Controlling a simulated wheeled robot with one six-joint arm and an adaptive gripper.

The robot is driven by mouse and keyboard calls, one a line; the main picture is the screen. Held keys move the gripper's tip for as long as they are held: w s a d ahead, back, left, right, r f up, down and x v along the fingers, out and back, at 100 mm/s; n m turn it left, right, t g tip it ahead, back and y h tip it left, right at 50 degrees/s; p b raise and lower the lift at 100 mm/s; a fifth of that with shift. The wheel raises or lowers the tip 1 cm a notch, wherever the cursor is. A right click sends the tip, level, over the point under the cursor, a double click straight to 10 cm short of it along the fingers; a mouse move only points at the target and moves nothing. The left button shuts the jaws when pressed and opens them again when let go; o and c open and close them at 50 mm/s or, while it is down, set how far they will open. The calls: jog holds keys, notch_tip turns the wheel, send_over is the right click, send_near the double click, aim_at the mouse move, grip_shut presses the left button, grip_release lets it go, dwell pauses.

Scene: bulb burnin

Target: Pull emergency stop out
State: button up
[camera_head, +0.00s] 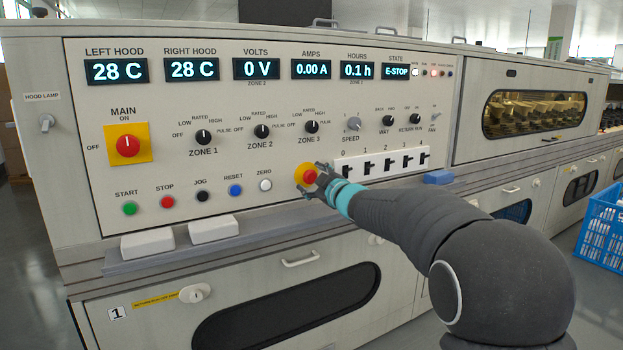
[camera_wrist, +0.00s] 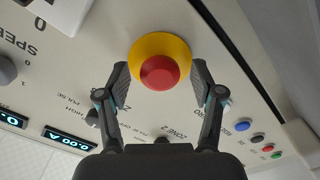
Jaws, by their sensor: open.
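The emergency stop is a red mushroom button (camera_head: 309,175) on a round yellow base, low on the panel and to the right of the white ZERO button. In the wrist view the red button (camera_wrist: 160,72) sits in front of the yellow disc (camera_wrist: 176,47). My gripper (camera_head: 313,182) is at the button in the head view and partly covers it. In the wrist view my gripper (camera_wrist: 160,78) is open, with one finger on each side of the red button. Gaps show between the fingers and the red cap. The STATE display (camera_head: 396,71) reads E-STOP.
The red MAIN switch (camera_head: 128,146) on a yellow plate is at left. A button row with START (camera_head: 130,208) and ZERO (camera_head: 265,185) lies left of my gripper. A strip of black switches (camera_head: 386,163) is close on the right. A ledge (camera_head: 250,238) juts out below.

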jog(key=shift+w+a, duration=0.25)
jog(key=shift+w, duration=0.1)
grip_shut()
jog(key=shift+s+d, duration=0.3)
jog(key=shift+s, duration=0.2)
jog(key=shift+f, duration=0.1)
grip_release()
jog(key=shift+d, duration=0.1)
